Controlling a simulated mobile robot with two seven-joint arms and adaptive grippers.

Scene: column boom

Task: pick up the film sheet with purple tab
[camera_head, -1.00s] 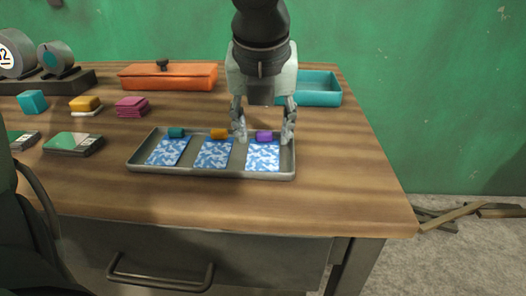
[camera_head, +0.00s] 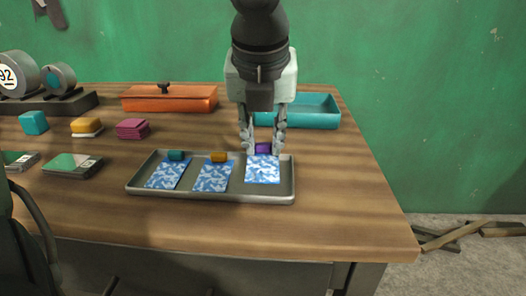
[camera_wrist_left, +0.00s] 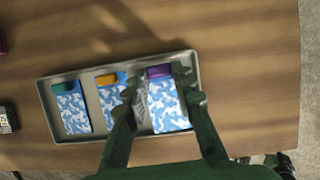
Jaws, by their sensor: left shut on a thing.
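The film sheet with the purple tab (camera_head: 263,170) is blue and white patterned and hangs from my left gripper (camera_head: 262,149), slightly above the right end of the grey tray (camera_head: 210,199). The gripper is shut on its purple tab (camera_head: 263,148). In the left wrist view the purple tab (camera_wrist_left: 159,72) and sheet (camera_wrist_left: 167,108) show between the fingers. Two similar sheets lie in the tray: one with a teal tab (camera_head: 168,175) at the left and one with an orange tab (camera_head: 212,178) in the middle.
An open teal bin (camera_head: 312,112) stands behind the gripper. An orange lidded box (camera_head: 169,99) is at the back. Small blocks and green-topped stacks (camera_head: 73,165) are at the left. The table's right side is clear.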

